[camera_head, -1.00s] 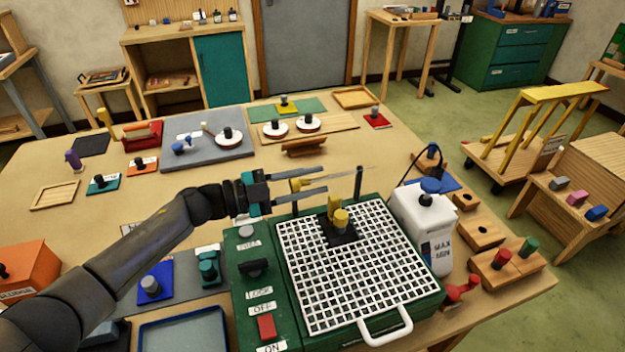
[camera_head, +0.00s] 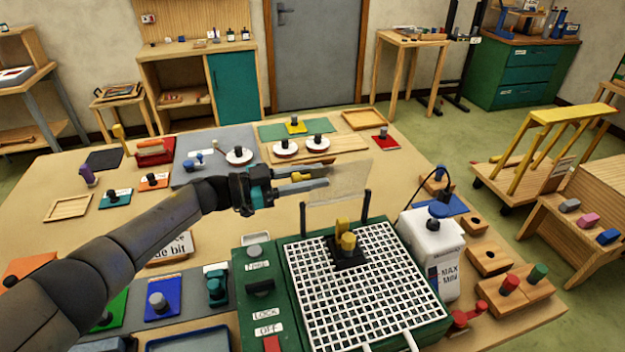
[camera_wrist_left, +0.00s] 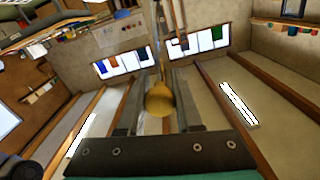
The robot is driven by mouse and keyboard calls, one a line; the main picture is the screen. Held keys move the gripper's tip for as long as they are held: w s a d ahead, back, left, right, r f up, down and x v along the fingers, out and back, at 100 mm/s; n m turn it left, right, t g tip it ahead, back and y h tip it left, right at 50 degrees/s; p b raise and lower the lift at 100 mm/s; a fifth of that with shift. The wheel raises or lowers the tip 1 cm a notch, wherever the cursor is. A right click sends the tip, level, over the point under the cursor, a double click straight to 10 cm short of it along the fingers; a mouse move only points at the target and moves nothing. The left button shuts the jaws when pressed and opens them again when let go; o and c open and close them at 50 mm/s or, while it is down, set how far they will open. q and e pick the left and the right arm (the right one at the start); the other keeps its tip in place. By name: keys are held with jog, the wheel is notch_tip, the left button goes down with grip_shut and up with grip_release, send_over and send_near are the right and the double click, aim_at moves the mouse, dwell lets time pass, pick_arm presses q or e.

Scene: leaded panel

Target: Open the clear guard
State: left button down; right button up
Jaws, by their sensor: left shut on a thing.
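The clear guard (camera_head: 345,184) is a thin see-through sheet standing up, tilted, above the back of the green grinder (camera_head: 262,310), between two dark posts (camera_head: 366,205). My left gripper (camera_head: 322,177) is at the guard's upper left side, shut on a small yellow knob (camera_head: 297,177). In the left wrist view the round yellow knob (camera_wrist_left: 160,99) sits between the two fingers; the sheet itself is hard to make out there. The grinder's white grid (camera_head: 350,300) lies below, with a yellow bit (camera_head: 347,242) on a black base (camera_head: 345,258). My right gripper is not in view.
A white bottle (camera_head: 433,250) with MAX and MIN marks stands right of the grinder. Wooden blocks with red and green knobs (camera_head: 520,285) lie farther right. White discs (camera_head: 286,148) on a board lie behind.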

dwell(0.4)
pick_arm(q)
jog(key=c, duration=0.6)
grip_release()
jog(key=shift+a, duration=0.1)
jog(key=b+v, duration=0.2)
jog(key=v, duration=1.3)
